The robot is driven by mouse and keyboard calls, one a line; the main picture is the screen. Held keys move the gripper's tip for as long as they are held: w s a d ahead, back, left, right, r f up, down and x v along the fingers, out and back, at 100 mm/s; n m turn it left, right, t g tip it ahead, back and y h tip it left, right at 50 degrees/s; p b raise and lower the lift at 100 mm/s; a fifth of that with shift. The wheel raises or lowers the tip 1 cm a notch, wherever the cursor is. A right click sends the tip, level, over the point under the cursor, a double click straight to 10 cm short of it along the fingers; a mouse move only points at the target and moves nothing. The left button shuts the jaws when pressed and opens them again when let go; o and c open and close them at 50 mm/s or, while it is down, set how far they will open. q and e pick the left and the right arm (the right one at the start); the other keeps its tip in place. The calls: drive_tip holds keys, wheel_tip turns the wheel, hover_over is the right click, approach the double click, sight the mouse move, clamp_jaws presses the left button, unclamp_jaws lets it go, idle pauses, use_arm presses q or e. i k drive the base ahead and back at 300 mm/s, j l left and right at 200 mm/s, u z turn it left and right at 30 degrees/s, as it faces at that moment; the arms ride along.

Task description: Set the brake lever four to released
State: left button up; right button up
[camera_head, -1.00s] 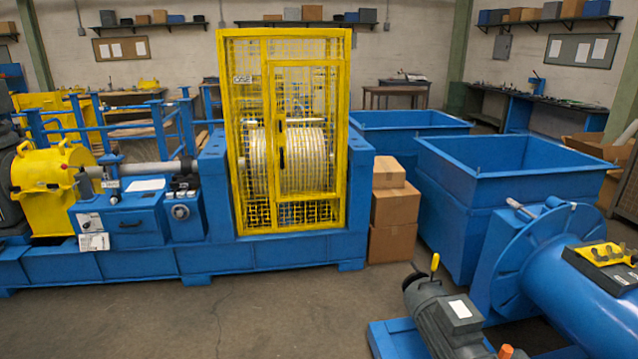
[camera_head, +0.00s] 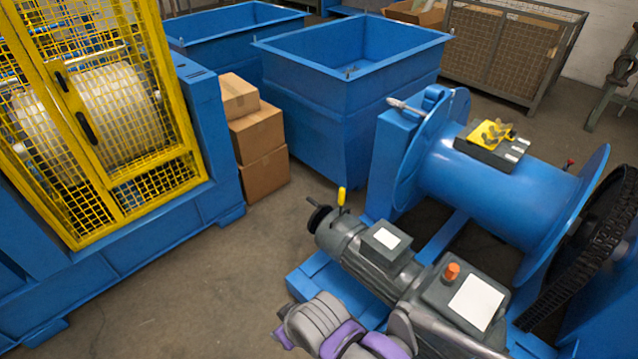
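A lever with a yellow grip (camera_head: 341,196) stands up at the far end of the grey motor (camera_head: 362,248), close to a dark round knob or wheel. A second lever with a light grey handle (camera_head: 405,107) lies at a slant beside the blue drum's left flange. I see no number on either, so I cannot tell which is brake lever four. Grey and purple links of one of my arms show at the bottom, in front of the motor. I make out no gripper fingers, and neither gripper can be recognised.
A blue drum (camera_head: 490,195) with a yellow-topped box (camera_head: 492,140) lies behind the motor. A dark chain wheel (camera_head: 590,245) is at right. Cardboard boxes (camera_head: 258,136), a blue bin (camera_head: 340,125) and the yellow cage (camera_head: 150,190) stand beyond. Floor at lower left is clear.

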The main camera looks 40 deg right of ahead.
sight(341, 198)
drive_tip(key=i+z, duration=0.8)
drive_tip(key=i+j+z, duration=0.25)
drive_tip(key=z, duration=0.15)
drive_tip(key=i+z, duration=0.2)
drive_tip(key=z, duration=0.2)
drive_tip(key=i+z, duration=0.15)
drive_tip(key=z, duration=0.3)
drive_tip(key=i+j+z, duration=0.15)
drive_tip(key=z, duration=0.25)
drive_tip(key=i+j, duration=0.1)
drive_tip(key=j, duration=0.25)
drive_tip(key=i+j, duration=0.15)
drive_tip(key=j, duration=0.15)
drive_tip(key=i+j, duration=0.1)
drive_tip(key=j, duration=0.25)
